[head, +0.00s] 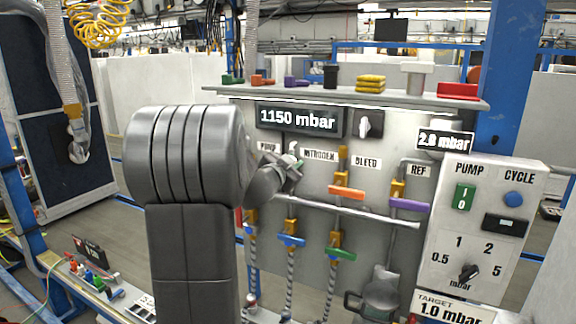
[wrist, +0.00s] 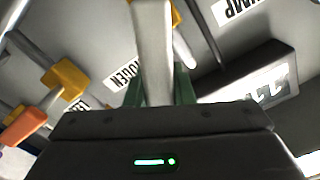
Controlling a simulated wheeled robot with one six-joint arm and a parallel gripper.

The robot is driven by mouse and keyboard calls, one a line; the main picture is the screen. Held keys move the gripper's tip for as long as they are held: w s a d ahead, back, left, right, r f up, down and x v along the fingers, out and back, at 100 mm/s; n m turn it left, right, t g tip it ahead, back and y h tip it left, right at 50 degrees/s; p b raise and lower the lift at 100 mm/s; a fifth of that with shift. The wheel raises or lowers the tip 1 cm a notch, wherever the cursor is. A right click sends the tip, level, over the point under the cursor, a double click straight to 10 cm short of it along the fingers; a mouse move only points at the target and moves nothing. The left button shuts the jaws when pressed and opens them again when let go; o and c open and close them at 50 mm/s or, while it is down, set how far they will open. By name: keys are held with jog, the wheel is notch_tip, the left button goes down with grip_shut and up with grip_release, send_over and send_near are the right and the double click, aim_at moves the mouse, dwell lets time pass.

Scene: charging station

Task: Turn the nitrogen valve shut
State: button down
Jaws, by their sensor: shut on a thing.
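The nitrogen valve's pale handle (wrist: 153,40) stands between my gripper's green-edged fingers in the wrist view, beside the NITROGEN label (wrist: 126,74). My gripper (head: 290,165) is shut on the handle at the panel, left of the same label in the head view. A small pale end of the handle (head: 293,149) shows above my fingers. The valve body is mostly hidden behind my gripper, so I cannot tell how far it is turned. The gauge display (head: 297,119) reads 1150 mbar.
An orange handle (head: 347,192) and a purple handle (head: 410,205) are to the right. A blue handle (head: 291,240) and a green handle (head: 342,254) are below. A pipe (head: 380,218) crosses the panel. A control box (head: 485,230) stands at right, and a shelf (head: 440,100) runs above.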

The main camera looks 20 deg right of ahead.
aim_at(307, 177)
jog(key=f+m+b, duration=0.1)
jog(key=m+b, duration=0.1)
jog(key=m, duration=0.1)
jog(key=s+d+f+m+b, duration=0.1)
jog(key=m+b, duration=0.1)
jog(key=m, duration=0.1)
jog(key=s+d+f+m+b, duration=0.1)
jog(key=f+m+b, duration=0.1)
jog(key=m, duration=0.1)
jog(key=shift+s+b, duration=0.1)
jog(key=shift+b, duration=0.3)
jog(key=shift+f+m+b, duration=0.35)
jog(key=shift+m+b, duration=0.25)
jog(key=shift+m, duration=0.2)
jog(key=shift+f+m+b, duration=0.35)
jog(key=shift+m+b, duration=0.2)
jog(key=shift+m, duration=0.25)
jog(key=c, duration=1.2)
grip_release()
jog(key=shift+c, duration=0.2)
jog(key=shift+s, duration=0.1)
jog(key=v, duration=1.3)
jog(key=shift+s+a+b, duration=0.25)
jog(key=shift+a+b, duration=0.05)
jog(key=shift+b, duration=0.1)
jog(key=shift+w, duration=0.1)
